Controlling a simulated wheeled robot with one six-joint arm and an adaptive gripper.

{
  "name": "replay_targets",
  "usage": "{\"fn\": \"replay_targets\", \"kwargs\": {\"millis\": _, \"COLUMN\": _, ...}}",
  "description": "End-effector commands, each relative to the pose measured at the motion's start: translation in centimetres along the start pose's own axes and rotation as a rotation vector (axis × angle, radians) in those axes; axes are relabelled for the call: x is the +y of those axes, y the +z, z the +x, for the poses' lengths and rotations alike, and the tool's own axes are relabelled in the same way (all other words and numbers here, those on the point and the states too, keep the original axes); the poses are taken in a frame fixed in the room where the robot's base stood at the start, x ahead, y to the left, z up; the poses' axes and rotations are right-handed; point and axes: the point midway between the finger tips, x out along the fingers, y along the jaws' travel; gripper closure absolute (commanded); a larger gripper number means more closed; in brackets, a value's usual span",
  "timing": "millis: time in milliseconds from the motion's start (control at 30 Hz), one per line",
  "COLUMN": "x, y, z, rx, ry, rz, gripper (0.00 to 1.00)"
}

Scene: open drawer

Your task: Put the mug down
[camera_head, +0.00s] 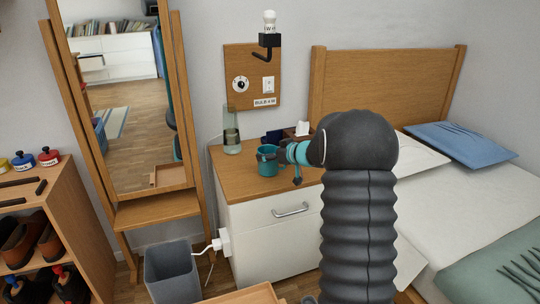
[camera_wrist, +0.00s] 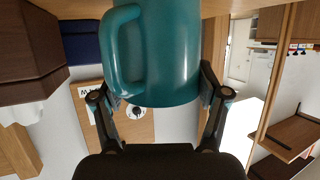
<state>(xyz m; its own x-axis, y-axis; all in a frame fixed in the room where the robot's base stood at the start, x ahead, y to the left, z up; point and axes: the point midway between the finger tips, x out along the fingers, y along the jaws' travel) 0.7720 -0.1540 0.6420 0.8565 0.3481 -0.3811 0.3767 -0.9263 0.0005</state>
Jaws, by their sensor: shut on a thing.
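The teal mug (camera_head: 267,161) is over the wooden top of the white cabinet (camera_head: 228,183), near its middle. In the wrist view, which looks upside down, the mug (camera_wrist: 160,55) sits between the two fingers, with its handle to the left. My gripper (camera_wrist: 158,92) is shut on the mug's body. In the head view my gripper (camera_head: 285,153) reaches in from the right, partly hidden by my arm. The mug's base is cut off in the wrist view, and I cannot tell whether it touches the top.
A glass vase (camera_head: 231,139) stands at the cabinet's back left. A dark blue object (camera_head: 272,138) and a brown tissue box (camera_head: 292,132) are behind the mug. The cabinet top's front left is clear. A grey bin (camera_head: 171,272) stands on the floor at left.

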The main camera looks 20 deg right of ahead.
Motion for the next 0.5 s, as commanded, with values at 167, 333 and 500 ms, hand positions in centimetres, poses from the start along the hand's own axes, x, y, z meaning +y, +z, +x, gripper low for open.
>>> {"fn": "replay_targets", "kwargs": {"millis": 167, "x": -0.01, "y": 0.29, "z": 0.11, "rx": -0.001, "ry": 0.000, "rz": -0.001, "gripper": 0.21}}
{"fn": "replay_targets", "kwargs": {"millis": 333, "x": -0.01, "y": 0.27, "z": 0.11, "rx": 0.000, "ry": 0.000, "rz": 0.000, "gripper": 0.01}}
{"fn": "replay_targets", "kwargs": {"millis": 500, "x": -0.01, "y": 0.27, "z": 0.11, "rx": 0.000, "ry": 0.000, "rz": 0.000, "gripper": 0.01}}
